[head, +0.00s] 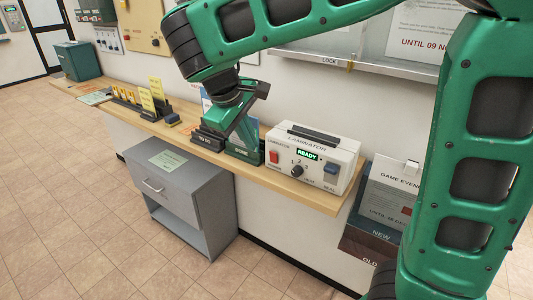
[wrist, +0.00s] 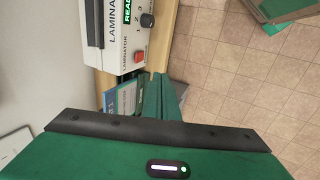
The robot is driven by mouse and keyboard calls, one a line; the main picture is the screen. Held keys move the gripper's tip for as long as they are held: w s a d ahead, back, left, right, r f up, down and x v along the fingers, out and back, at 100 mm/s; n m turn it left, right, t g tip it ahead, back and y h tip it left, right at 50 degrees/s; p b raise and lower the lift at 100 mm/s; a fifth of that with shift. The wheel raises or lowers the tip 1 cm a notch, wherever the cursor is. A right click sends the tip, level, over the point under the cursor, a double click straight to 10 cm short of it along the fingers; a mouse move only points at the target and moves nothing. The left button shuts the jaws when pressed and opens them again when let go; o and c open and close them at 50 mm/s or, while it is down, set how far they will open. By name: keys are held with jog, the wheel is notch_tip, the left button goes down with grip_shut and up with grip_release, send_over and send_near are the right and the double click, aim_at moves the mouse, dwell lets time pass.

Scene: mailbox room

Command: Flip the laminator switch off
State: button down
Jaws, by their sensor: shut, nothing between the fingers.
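The laminator (head: 312,158) is a white box on the wooden shelf, with a black slot on top and a green lit READY display (head: 308,155). A red switch (head: 274,157) sits at the left of its front panel, a black dial (head: 297,170) in the middle and a blue switch (head: 331,169) at the right. In the wrist view the red switch (wrist: 138,56) shows near the top. My gripper (head: 220,125) is shut and empty, pointing down to the left of the laminator, apart from the switch.
The wooden shelf (head: 318,198) runs along the wall. Dark and green holders (head: 245,150) stand left of the laminator, close to my gripper. A grey cabinet (head: 190,185) stands below. A wall rack (head: 385,195) with papers is at the right. The tiled floor in front is clear.

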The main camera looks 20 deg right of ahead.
aim_at(273, 157)
jog(key=shift+d+f, duration=0.1)
jog(key=w+d+f, duration=0.1)
jog(key=d+f, duration=0.1)
jog(key=w+d+f, duration=0.1)
jog(key=f, duration=0.2)
jog(key=w+d+f, duration=0.2)
jog(key=f, duration=0.1)
jog(key=shift+d+f, duration=0.2)
jog(key=shift+d, duration=0.1)
jog(key=shift+w+d, duration=0.4)
jog(key=shift+d, duration=0.1)
jog(key=shift+a+r, duration=0.1)
jog(key=shift+a, duration=0.05)
